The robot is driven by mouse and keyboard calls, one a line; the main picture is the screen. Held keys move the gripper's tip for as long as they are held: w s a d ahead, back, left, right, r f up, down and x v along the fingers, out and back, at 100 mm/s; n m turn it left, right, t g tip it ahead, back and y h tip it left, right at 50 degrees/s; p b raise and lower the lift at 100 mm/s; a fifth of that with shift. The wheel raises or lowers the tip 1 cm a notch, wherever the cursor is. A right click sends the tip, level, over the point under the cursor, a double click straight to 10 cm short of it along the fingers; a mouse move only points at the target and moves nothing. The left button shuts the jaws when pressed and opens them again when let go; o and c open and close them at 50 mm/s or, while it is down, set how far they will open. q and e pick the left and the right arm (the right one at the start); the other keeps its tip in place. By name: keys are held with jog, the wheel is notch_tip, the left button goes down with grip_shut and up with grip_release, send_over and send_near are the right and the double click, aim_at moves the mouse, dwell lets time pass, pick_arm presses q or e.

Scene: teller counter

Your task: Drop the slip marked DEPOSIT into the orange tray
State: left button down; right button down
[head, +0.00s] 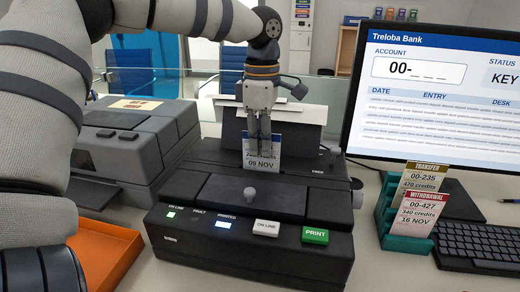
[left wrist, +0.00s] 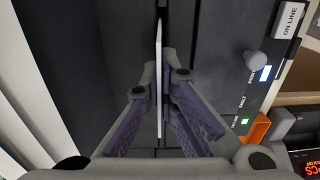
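A white slip (head: 261,162) dated 09 NOV stands upright at the top of the black printer. Its heading is hidden behind my fingers, so I cannot read whether it says DEPOSIT. My left gripper (head: 260,138) points down and is shut on the slip's upper part. In the left wrist view the slip (left wrist: 159,80) shows edge-on between the two fingers (left wrist: 160,75). I cannot tell whether its lower edge is still in the printer's slot. The orange tray (head: 108,250) is at the lower left, partly hidden by my left arm. My right gripper is not in view.
The black printer (head: 190,245) stands front centre with a green PRINT button. A grey machine (head: 135,145) is at left. A teal rack (head: 392,238) at right holds TRANSFER (head: 420,180) and WITHDRAWAL (head: 417,218) slips, beside a monitor (head: 440,90) and keyboard (head: 480,245).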

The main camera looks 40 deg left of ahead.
pick_arm(q)
jog(key=shift+r+p, duration=0.3)
jog(key=shift+r, duration=4.4)
